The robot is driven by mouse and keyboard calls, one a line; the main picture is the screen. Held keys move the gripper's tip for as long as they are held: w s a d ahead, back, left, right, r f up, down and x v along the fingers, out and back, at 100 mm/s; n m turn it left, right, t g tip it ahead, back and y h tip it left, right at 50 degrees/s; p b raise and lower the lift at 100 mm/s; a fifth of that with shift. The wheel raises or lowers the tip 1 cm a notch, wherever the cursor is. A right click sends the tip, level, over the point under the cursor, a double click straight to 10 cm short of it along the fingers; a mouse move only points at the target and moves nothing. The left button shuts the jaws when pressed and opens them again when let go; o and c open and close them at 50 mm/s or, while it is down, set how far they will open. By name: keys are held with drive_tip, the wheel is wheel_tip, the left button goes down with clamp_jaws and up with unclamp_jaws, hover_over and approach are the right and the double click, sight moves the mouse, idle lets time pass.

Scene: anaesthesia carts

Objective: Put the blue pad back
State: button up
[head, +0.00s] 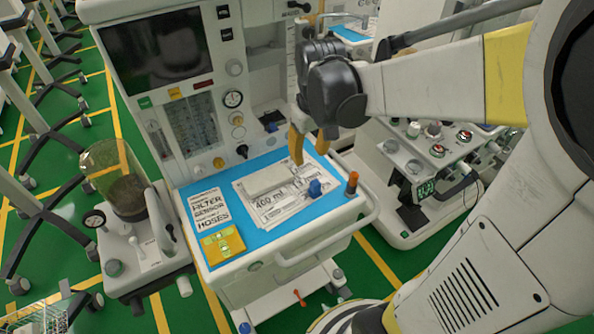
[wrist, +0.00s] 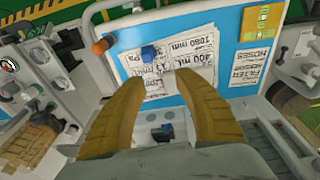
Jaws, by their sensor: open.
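A flat blue pad (head: 213,252) covers the worktop of the anaesthesia cart, and it also shows in the wrist view (wrist: 120,30). Printed white sheets (head: 262,215) lie on it, with a pale flat block (head: 268,180) on top. A small blue piece (head: 316,188) stands on the sheets near the right edge; it also shows in the wrist view (wrist: 148,52). My gripper (head: 311,150) is open, its yellow fingers pointing down over the back right of the worktop. In the wrist view the fingers (wrist: 158,82) are apart with nothing visibly held. Whether they touch anything is unclear.
A yellow packet (head: 222,244) lies at the pad's front left corner. An orange-capped post (head: 351,184) stands at the right corner. A handle rail (head: 325,245) runs along the front. A canister unit (head: 120,185) stands left, and another cart (head: 440,165) stands right.

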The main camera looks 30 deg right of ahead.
drive_tip(key=s+a+r+t, duration=0.5)
drive_tip(key=s+a, duration=0.4)
drive_tip(key=shift+a+r+t, duration=0.2)
drive_tip(key=shift+a+t, duration=0.1)
drive_tip(key=shift+a, duration=0.1)
